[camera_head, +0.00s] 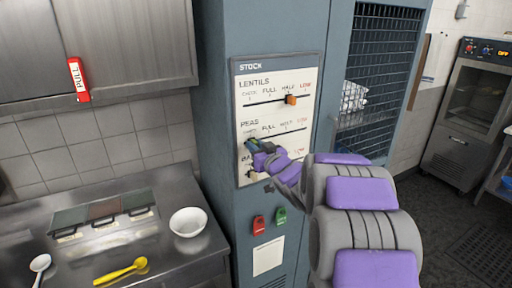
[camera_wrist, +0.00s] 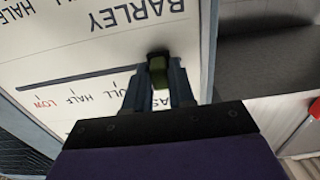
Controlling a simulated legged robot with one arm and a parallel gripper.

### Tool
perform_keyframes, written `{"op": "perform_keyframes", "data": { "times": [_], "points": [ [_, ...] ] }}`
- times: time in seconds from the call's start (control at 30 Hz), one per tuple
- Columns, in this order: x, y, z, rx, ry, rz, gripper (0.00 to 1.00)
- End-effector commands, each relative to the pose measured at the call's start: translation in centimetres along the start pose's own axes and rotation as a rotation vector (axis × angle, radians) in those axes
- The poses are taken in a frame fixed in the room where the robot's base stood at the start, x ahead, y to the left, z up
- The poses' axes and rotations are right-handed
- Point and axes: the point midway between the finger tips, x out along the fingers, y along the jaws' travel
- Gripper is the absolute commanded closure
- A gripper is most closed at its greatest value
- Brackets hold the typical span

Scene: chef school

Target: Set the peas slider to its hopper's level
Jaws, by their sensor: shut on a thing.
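The STOCK panel (camera_head: 278,118) is on the front of a blue-grey cabinet. Its PEAS row has a slot (camera_head: 290,131) with CHECK, FULL, HALF and LOW marks from left to right. My gripper (camera_head: 255,146) is at the slot's left end, by CHECK. In the wrist view, which is upside down, my gripper (camera_wrist: 160,82) is shut on the green peas slider (camera_wrist: 157,70), one finger on each side. The slot (camera_wrist: 80,76) runs from it towards LOW, with BARLEY lettering (camera_wrist: 137,15) beyond. The peas hopper's level cannot be made out.
The lentils slider (camera_head: 291,100) is orange and stands near HALF. A mesh door (camera_head: 375,75) with a white bag behind it is right of the panel. Red (camera_head: 259,225) and green (camera_head: 281,216) tags are below. A bowl (camera_head: 188,222) stands on the counter at left.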

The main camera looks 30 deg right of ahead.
Motion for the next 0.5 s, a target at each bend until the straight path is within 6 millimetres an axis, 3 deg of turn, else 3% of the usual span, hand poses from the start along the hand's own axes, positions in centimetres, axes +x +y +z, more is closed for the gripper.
{"op": "perform_keyframes", "data": {
  "times": [0.5],
  "points": [
    [0.0,6.4,-0.3,0.002,0.000,0.004,1.00]
  ]
}}
